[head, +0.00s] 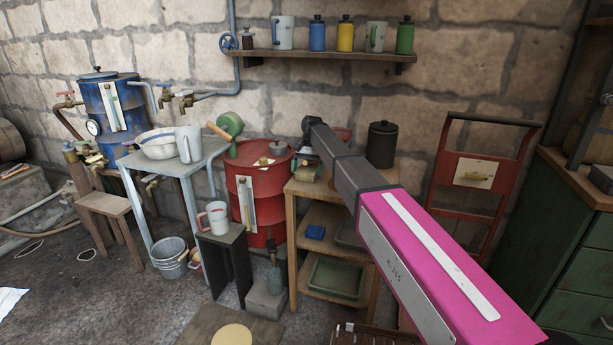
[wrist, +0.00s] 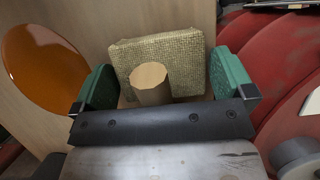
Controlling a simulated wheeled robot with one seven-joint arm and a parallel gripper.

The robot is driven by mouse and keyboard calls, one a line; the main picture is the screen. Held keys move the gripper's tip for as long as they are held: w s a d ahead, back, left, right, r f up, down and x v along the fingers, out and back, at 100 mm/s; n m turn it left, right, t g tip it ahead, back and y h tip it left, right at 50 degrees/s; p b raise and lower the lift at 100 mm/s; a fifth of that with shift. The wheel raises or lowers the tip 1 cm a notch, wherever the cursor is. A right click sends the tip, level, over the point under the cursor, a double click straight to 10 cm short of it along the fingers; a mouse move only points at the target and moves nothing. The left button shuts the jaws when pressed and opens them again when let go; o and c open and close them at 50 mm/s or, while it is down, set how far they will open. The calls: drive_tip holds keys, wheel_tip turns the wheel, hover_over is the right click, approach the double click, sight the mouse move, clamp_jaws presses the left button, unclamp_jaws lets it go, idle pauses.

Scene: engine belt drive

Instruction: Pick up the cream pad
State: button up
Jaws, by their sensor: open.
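A cream woven pad (wrist: 190,55) shows in the wrist view, straight ahead between the two green fingers of my gripper (wrist: 161,82). It looks square and thick, with a coarse weave. A tan, blunt-ended peg (wrist: 150,84) stands in front of it and hides part of its face. My gripper is open, one finger at each side of the pad, with no clear grip on it.
A red drum (head: 246,200) stands just left of the shelf unit, and a dark lidded canister (head: 382,145) stands on its top at the right. An orange disc (wrist: 45,68) is close on the left in the wrist view. Red curved surfaces (wrist: 270,60) are close on the right.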

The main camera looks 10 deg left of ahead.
drive_tip(key=c, duration=0.6)
drive_tip(key=shift+r, duration=0.1)
drive_tip(key=shift+s+r, duration=0.25)
drive_tip(key=shift+s, duration=0.05)
drive_tip(key=shift+s+a+r, duration=0.2)
drive_tip(key=shift+s+r, duration=1.05)
drive_tip(key=shift+s, duration=0.95)
drive_tip(key=shift+s+a+r, duration=0.15)
drive_tip(key=shift+s+r, duration=1.05)
drive_tip(key=shift+s, duration=1.05)
drive_tip(key=shift+s+a+r, duration=0.2)
drive_tip(key=shift+s+r, duration=1.05)
drive_tip(key=shift+s, duration=0.95)
drive_tip(key=shift+o, duration=0.2)
drive_tip(key=shift+c, duration=0.4)
